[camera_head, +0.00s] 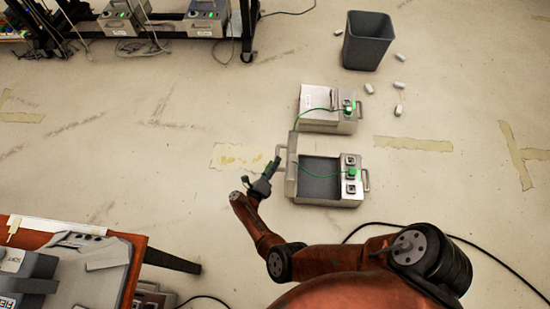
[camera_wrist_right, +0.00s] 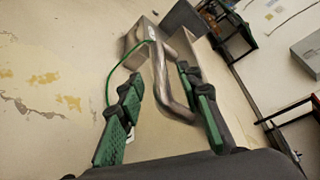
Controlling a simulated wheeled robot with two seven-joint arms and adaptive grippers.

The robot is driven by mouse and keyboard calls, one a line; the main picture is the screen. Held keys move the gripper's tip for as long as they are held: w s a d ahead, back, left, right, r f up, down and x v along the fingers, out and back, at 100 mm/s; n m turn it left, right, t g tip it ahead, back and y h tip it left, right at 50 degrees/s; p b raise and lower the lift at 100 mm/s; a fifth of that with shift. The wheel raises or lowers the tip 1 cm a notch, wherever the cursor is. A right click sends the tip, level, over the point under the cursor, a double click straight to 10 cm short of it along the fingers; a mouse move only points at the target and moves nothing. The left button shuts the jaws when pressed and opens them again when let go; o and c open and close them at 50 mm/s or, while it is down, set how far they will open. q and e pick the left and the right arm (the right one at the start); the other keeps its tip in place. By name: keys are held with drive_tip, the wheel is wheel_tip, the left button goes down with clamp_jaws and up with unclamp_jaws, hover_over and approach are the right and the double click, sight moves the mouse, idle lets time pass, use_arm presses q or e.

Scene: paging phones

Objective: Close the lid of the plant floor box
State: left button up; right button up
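An open grey box (camera_head: 345,201) stands on the floor in the head view, with its lid (camera_head: 291,174) raised on its left side. Its label does not show, so I cannot tell its name. My right gripper (camera_head: 268,174) is just left of this lid, by the lid's handle (camera_head: 280,155). In the right wrist view, the gripper's green-padded fingers (camera_wrist_right: 160,80) are apart, with the metal handle (camera_wrist_right: 166,82) between them, nearer the right finger. I cannot tell whether they touch it. A green cord (camera_head: 318,174) crosses the box opening. My left gripper is out of view.
A closed box (camera_head: 318,102) with a white label stands just behind the open one. A dark bin (camera_head: 367,43) and several pale scraps are farther back. A table (camera_head: 137,262) is at lower left, and a black cable (camera_head: 480,240) lies at right.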

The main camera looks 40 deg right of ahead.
drive_tip(key=shift+b+x, duration=0.4)
drive_tip(key=shift+x, duration=1.65)
drive_tip(key=shift+c, duration=0.5)
clamp_jaws()
